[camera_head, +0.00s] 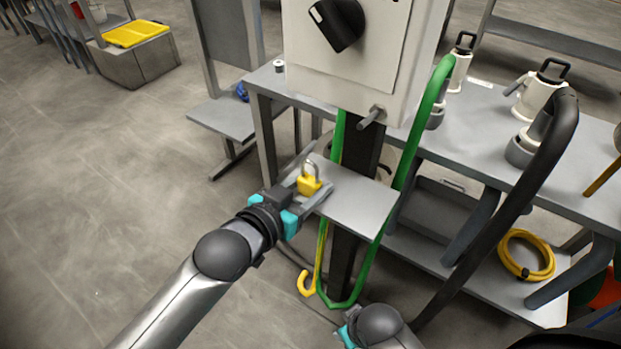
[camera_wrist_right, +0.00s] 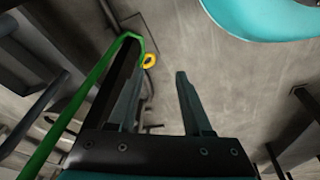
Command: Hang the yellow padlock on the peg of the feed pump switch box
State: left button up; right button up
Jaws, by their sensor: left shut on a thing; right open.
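The yellow padlock (camera_head: 309,185) with its metal shackle upward is held between the fingers of my left gripper (camera_head: 315,190), which is shut on its body. It is at the left end of the small grey shelf (camera_head: 357,203) below the switch box; whether it touches the shelf I cannot tell. The switch box (camera_head: 365,55) is light grey with a black rotary knob. Its grey peg (camera_head: 371,117) sticks out at the lower edge, above and right of the padlock, and is bare. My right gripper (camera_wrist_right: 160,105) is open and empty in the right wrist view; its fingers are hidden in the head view.
A green hose (camera_head: 408,165) loops around the post below the box, with a yellow hook (camera_head: 306,284) beside it. A thick black hose (camera_head: 520,195) runs at the right. A grey workbench (camera_head: 490,130) with white canisters stands behind.

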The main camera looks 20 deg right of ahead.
aim_at(306, 185)
pick_arm(q)
jog(key=c, duration=0.3)
pick_arm(e)
jog(key=shift+r, duration=0.1)
pick_arm(q)
jog(key=shift+s+a+r+p, duration=0.15)
jog(key=shift+a+r+p, duration=0.1)
jog(key=shift+p, duration=0.15)
jog(key=shift+s+a+r+p, duration=0.3)
jog(key=shift+p, duration=0.35)
jog(key=shift+s+a+r+p, duration=0.2)
jog(key=shift+a+r+p, duration=0.1)
jog(key=shift+p, duration=0.15)
jog(key=shift+s+a+r+p, duration=0.3)
jog(key=shift+a+p, duration=0.1)
jog(key=shift+p, duration=0.2)
jog(key=shift+s+a+r+p, duration=0.45)
jog(key=shift+a+p, duration=0.1)
jog(key=shift+p, duration=0.35)
jog(key=shift+s+a+r+p, duration=0.45)
jog(key=shift+a+p, duration=0.1)
jog(key=shift+p, duration=0.25)
pick_arm(e)
jog(key=s+d+f, duration=0.7)
jog(key=s+f, duration=0.3)
jog(key=shift+f+g+h, duration=0.2)
jog(key=shift+g+h, duration=0.1)
jog(key=shift+h, duration=0.1)
jog(key=shift+s+d, duration=0.1)
